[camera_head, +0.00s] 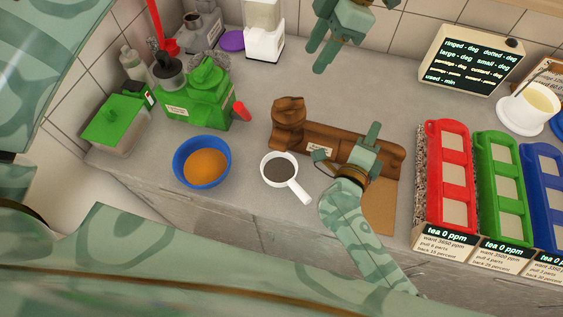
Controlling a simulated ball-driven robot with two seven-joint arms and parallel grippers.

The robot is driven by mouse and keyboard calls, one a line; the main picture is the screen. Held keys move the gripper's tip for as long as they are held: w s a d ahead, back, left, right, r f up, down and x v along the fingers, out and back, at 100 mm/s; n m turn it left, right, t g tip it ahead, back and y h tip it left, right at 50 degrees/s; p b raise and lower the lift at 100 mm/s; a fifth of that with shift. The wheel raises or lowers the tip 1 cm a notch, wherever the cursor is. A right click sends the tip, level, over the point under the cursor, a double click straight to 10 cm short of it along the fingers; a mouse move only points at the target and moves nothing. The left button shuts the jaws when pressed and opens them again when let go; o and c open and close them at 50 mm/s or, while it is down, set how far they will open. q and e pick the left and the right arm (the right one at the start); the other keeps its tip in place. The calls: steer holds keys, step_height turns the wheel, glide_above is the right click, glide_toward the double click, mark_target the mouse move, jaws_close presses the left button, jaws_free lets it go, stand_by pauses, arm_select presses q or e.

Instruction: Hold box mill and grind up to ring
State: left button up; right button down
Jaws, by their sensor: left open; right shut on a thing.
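A long brown, wood-like body (340,136) with a knob-like left end and a small label lies on the worktop in the middle. It may be the box mill; the label is too small to read. My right gripper (348,157) is shut on its right part, one finger on the far side and one on the near side. My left gripper (322,55) is open and empty above the worktop, behind the brown body. A green machine (197,97) with a red handle stands at the left. I cannot make out a ring mark.
A white handled cup (279,170) of dark grounds and a blue bowl (202,162) of orange stuff stand in front. Red (449,170), green (500,180) and blue (545,185) racks line the right. A sign (470,60) stands behind. Clear worktop lies behind the brown body.

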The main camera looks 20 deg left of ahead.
mark_target(289, 100)
arm_select(q)
steer(key=o, duration=0.6)
steer(key=shift+a+f, duration=0.1)
steer(key=shift+f, duration=0.1)
steer(key=o, duration=0.3)
steer(key=a, duration=0.1)
steer(key=s+a+f+n+h, duration=0.1)
steer(key=a+g+h, duration=0.1)
steer(key=shift+s+a+f, duration=0.15)
steer(key=shift+s+f, duration=0.1)
steer(key=shift+f, duration=0.15)
steer(key=f+n+t, duration=0.1)
steer(key=f+n, duration=0.2)
steer(key=n, duration=0.2)
steer(key=f+n+t+h, duration=0.1)
steer(key=f+n, duration=0.2)
steer(key=n, duration=0.3)
steer(key=a+f+n+t+h, duration=0.1)
steer(key=f+n, duration=0.2)
steer(key=n, duration=0.3)
steer(key=shift+s+f, duration=0.1)
steer(key=shift+s, duration=0.3)
steer(key=c, duration=1)
